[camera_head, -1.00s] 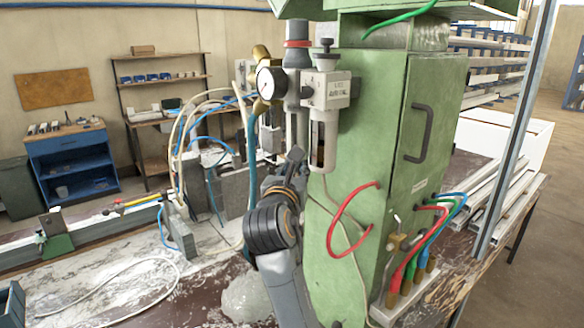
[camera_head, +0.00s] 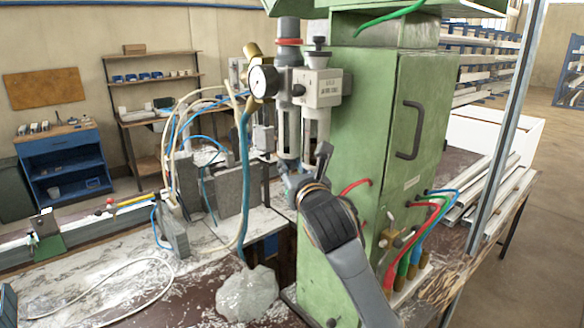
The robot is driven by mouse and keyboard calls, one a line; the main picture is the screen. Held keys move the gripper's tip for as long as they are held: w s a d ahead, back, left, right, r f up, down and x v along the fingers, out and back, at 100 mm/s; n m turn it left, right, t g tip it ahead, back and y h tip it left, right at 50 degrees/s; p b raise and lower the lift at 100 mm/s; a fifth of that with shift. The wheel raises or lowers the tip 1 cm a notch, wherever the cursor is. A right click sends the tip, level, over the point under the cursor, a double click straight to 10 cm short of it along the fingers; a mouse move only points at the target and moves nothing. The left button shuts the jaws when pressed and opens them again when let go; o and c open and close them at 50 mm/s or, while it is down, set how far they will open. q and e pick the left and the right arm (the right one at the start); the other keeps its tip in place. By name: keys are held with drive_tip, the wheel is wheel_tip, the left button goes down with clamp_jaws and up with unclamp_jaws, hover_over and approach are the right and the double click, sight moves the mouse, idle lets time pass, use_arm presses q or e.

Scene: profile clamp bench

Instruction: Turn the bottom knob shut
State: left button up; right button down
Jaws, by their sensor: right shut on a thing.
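The air service unit (camera_head: 318,88) is fixed to the left side of the green cabinet, with a round gauge (camera_head: 263,82), a red ring on its left column and two grey bowls (camera_head: 288,132) hanging down. My right gripper (camera_head: 304,168) comes up from the lower right and is at the lower end of these bowls. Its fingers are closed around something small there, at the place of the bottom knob. The knob itself is hidden by the fingers, so I cannot see how far it is turned. My left gripper is not in view.
The green cabinet (camera_head: 388,130) with its black handle stands close beside my right arm. Hoses and cables (camera_head: 245,180) hang to the left. A pale lump (camera_head: 247,293) lies on the dusty bench below. Metal profiles (camera_head: 500,190) lie at the right.

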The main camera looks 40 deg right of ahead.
drive_tip(key=shift+r, duration=0.15)
drive_tip(key=c, duration=1.1)
unclamp_jaws()
drive_tip(key=v, duration=0.7)
drive_tip(key=shift+s, duration=0.15)
